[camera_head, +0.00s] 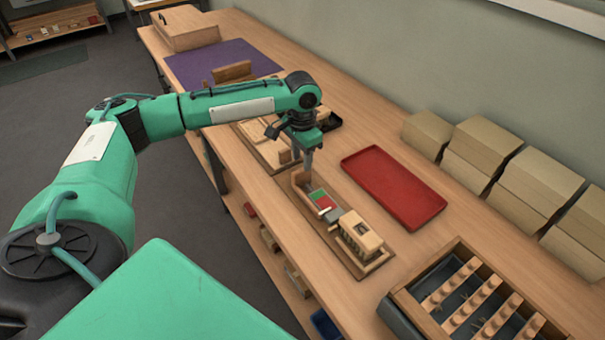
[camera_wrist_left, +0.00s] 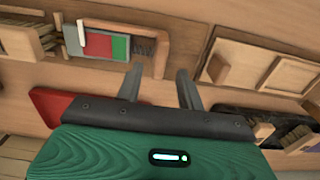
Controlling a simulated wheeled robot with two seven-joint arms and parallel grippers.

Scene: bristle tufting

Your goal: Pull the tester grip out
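The tester (camera_head: 334,213) is a narrow wooden fixture with a green, red and grey strip, lying on the table below my left gripper. I cannot tell for certain which part is the grip. My right gripper is out of view.
A red tray (camera_head: 393,186) lies right of the tester. A wooden rack with pegs (camera_head: 440,290) stands at the near right. Cardboard boxes (camera_head: 484,144) line the wall. A wooden board (camera_head: 258,140) and a dark tray (camera_wrist_left: 235,118) lie near the gripper.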

